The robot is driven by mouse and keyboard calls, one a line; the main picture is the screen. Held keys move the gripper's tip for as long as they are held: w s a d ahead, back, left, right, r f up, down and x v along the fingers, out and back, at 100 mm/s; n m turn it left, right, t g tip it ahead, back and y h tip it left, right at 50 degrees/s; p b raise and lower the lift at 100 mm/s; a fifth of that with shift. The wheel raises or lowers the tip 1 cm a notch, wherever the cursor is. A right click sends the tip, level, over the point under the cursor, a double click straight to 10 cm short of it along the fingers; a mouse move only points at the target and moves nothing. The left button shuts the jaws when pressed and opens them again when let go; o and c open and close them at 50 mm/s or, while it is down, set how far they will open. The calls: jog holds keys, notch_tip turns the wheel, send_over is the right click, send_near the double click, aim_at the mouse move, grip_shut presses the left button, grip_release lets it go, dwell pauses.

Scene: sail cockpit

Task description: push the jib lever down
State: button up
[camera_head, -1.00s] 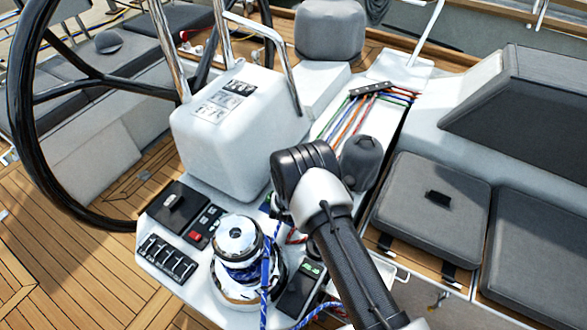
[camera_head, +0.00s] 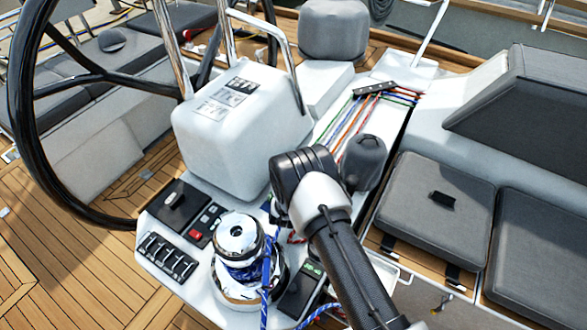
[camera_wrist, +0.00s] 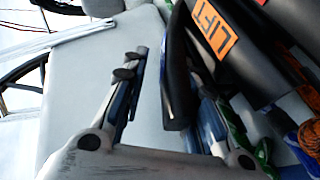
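In the wrist view a black lever (camera_wrist: 178,75) stands up, with its end between the two fingers of my gripper (camera_wrist: 168,88). The fingers are apart, and a gap shows between the lever and the left finger. Contact on the right side cannot be told. Beside it is a dark lever (camera_wrist: 232,45) with an orange "LIFT" label. No jib label can be read. In the head view my wrist and forearm hide my gripper and most of the levers by the console. A dark lever block (camera_head: 300,290) with a green label shows in front of my forearm.
A chrome winch (camera_head: 240,240) with blue rope stands left of my arm. The white console (camera_head: 240,130) and the black steering wheel (camera_head: 22,120) are behind it. Coloured lines (camera_head: 350,120) run behind my wrist. Grey cushions (camera_head: 435,205) lie to the right.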

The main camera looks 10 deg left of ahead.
jog(key=shift+o, duration=0.2)
jog(key=shift+s+f, duration=0.1)
jog(key=shift+s, duration=0.05)
jog(key=v, duration=0.7)
jog(key=shift+s, duration=0.25)
jog(key=shift+d+r, duration=0.1)
jog(key=shift+r, duration=0.1)
